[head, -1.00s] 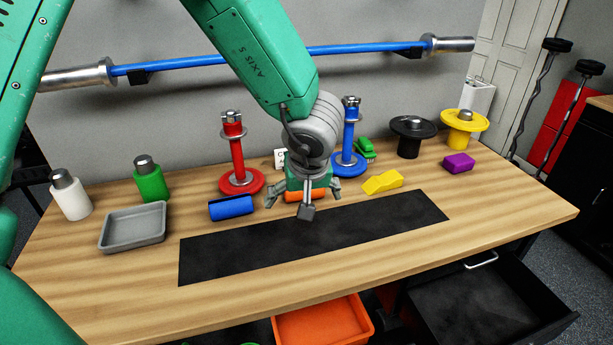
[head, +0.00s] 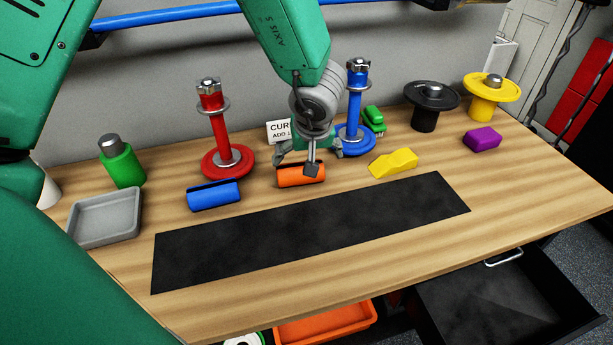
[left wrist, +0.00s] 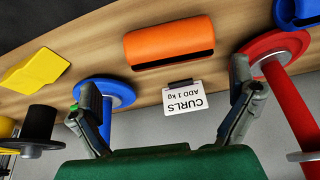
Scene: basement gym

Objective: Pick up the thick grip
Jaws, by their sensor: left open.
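An orange thick grip (head: 301,175), a cylinder with a dark slot, lies on the wooden table behind the black mat. A similar blue grip (head: 214,195) lies to its left. My left gripper (head: 309,158) is open and empty, just above and behind the orange grip, partly covering it in the head view. In the left wrist view my left gripper's fingers (left wrist: 163,95) are spread, and the orange grip (left wrist: 170,42) lies beyond them, apparently apart from them. The blue grip (left wrist: 298,12) is at the top right corner there. My right gripper is not in view.
A card (head: 278,131) reading "CURLS ADD 1 kg" stands behind the orange grip. Red (head: 228,160) and blue (head: 355,138) plate posts flank the gripper. A yellow block (head: 393,162) lies right. The black mat (head: 310,230) is bare; an open drawer (head: 500,285) is below.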

